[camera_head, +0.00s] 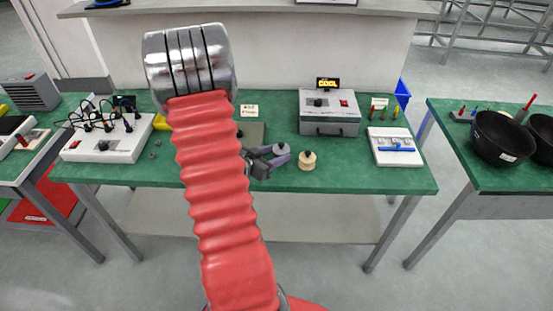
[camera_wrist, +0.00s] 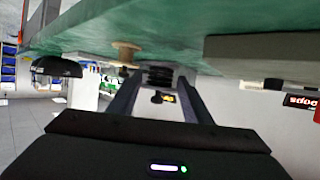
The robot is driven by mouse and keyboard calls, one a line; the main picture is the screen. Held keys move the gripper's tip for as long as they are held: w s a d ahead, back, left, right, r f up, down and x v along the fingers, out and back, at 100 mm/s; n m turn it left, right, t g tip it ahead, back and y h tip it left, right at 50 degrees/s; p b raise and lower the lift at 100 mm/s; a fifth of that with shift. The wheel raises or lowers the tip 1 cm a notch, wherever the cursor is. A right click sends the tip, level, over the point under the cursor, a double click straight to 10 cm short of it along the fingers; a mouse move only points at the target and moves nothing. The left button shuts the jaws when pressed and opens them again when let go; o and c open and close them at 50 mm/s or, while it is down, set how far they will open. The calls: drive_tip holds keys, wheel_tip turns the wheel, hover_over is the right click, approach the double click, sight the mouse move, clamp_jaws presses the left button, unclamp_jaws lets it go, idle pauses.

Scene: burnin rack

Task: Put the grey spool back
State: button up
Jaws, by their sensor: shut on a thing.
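My gripper (camera_head: 268,160) is low over the front middle of the green table, its fingers pointing right. It is shut on the grey spool (camera_head: 282,149), which shows at the fingertips. In the wrist view, which looks upside down, the spool is a dark ribbed shape (camera_wrist: 158,77) between the two fingers. I cannot tell whether it touches the table. A cream spool (camera_head: 307,161) stands upright on the table just right of my gripper; it also shows in the wrist view (camera_wrist: 126,52).
A dark flat block (camera_head: 250,134) and a small label card (camera_head: 248,111) lie behind my gripper. A grey box (camera_head: 329,113) with a "COOL" sign stands behind the cream spool. A white tray (camera_head: 395,147) is at the right, a cabled white unit (camera_head: 108,140) at the left.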

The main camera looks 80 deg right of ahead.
drive_tip(key=shift+f, duration=1.6)
drive_tip(key=o, duration=0.9)
drive_tip(key=shift+f, duration=0.1)
drive_tip(key=shift+w+a+r, duration=0.25)
drive_tip(key=shift+a+r, duration=0.05)
drive_tip(key=shift+a, duration=0.05)
drive_tip(key=v, duration=1.1)
drive_tip(key=shift+s, duration=0.1)
